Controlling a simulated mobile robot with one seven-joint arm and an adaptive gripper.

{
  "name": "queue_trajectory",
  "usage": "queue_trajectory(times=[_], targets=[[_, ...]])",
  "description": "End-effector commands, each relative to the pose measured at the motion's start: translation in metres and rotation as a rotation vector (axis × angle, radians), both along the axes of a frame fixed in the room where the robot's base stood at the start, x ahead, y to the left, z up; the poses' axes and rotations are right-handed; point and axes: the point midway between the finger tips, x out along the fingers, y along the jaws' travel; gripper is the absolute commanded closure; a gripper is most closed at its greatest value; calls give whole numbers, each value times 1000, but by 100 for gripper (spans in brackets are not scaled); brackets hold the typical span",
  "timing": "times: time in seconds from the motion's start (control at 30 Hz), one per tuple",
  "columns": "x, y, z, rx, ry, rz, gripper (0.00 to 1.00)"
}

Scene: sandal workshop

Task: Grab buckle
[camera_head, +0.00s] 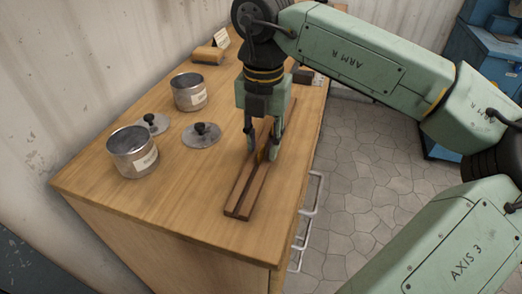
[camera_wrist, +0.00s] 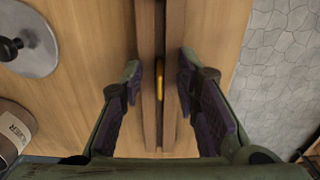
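The buckle (camera_wrist: 159,80) is a small golden piece in the groove of a dark wooden rail. The rail (camera_head: 247,192) lies on the wooden workbench near its right edge. My gripper (camera_head: 261,152) points down over the rail. In the wrist view its two open fingers (camera_wrist: 158,82) stand on either side of the rail and the buckle, apart from the buckle. In the head view the buckle is hard to make out between the fingers.
Two metal tins, a nearer one (camera_head: 133,152) and a farther one (camera_head: 189,92), stand left on the workbench (camera_head: 190,205). Two knobbed lids (camera_head: 201,136) (camera_head: 152,124) lie near them. Open floor lies to the right.

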Motion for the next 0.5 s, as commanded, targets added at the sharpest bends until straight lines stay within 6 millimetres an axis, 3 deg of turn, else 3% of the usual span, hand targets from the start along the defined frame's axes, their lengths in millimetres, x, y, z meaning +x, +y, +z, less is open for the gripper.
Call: queue_trajectory(times=[0.13,0.5], targets=[[0,0,0,0,0,0,71],[0,0,0,0,0,0,96]])
